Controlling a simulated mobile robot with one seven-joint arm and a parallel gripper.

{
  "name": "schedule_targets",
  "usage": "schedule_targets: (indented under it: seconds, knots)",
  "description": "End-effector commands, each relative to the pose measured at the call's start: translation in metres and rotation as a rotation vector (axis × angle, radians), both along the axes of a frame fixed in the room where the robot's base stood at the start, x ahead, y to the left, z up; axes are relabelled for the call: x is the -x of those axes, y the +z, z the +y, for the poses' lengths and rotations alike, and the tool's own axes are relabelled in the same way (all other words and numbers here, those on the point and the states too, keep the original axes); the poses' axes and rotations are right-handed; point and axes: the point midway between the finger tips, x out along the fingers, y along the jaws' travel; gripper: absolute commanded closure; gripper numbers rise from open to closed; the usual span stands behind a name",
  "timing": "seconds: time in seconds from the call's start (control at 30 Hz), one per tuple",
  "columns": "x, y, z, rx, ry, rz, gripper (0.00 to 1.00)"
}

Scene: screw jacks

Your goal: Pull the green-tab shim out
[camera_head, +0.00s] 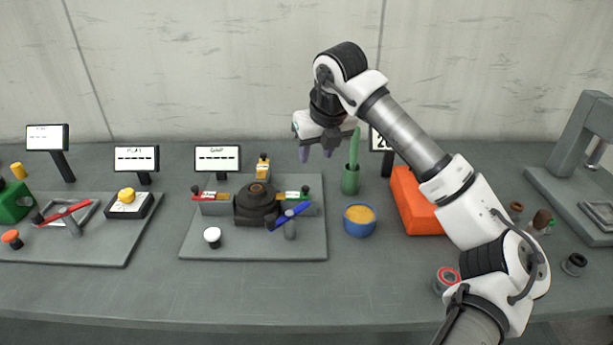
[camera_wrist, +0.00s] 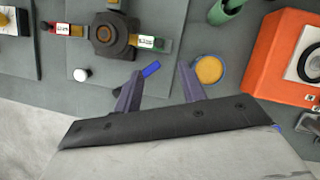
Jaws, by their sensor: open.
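The green-tab shim (camera_head: 291,195) sits at the right side of a dark round jack (camera_head: 257,204) on the middle grey plate (camera_head: 205,246). Its pale label and green part also show in the wrist view (camera_wrist: 150,42). A red-tab shim (camera_head: 210,195) is at the jack's left and a yellow-tab shim (camera_head: 263,168) behind it. My gripper (camera_head: 316,154) is open and empty, above and behind the right side of the plate, apart from the shim. In the wrist view its two fingers (camera_wrist: 160,88) point towards the bench with nothing between them.
A blue lever (camera_head: 289,216) on a post stands just in front of the green-tab shim. A white knob (camera_head: 212,236) is at the plate's front left. A blue bowl (camera_head: 359,220), a green cup (camera_head: 350,181) and an orange box (camera_head: 412,205) stand to the right.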

Motion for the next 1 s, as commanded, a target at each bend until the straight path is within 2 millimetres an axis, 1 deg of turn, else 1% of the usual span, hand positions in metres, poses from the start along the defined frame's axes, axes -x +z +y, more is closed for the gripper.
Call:
schedule_targets:
  seconds: [0.17,0.4,0.5,0.6,0.8,1.0]
  knots:
    - [-0.011,-0.029,0.006,-0.005,0.004,0.005,0.59]
    - [-0.029,-0.076,0.015,-0.007,0.005,0.004,0.59]
    - [-0.035,-0.092,0.017,-0.005,0.005,0.003,0.59]
    - [-0.04,-0.104,0.019,-0.006,0.004,0.002,0.59]
    - [-0.044,-0.116,0.02,-0.004,0.005,-0.001,0.59]
    - [-0.044,-0.118,0.02,-0.003,0.005,-0.001,0.59]
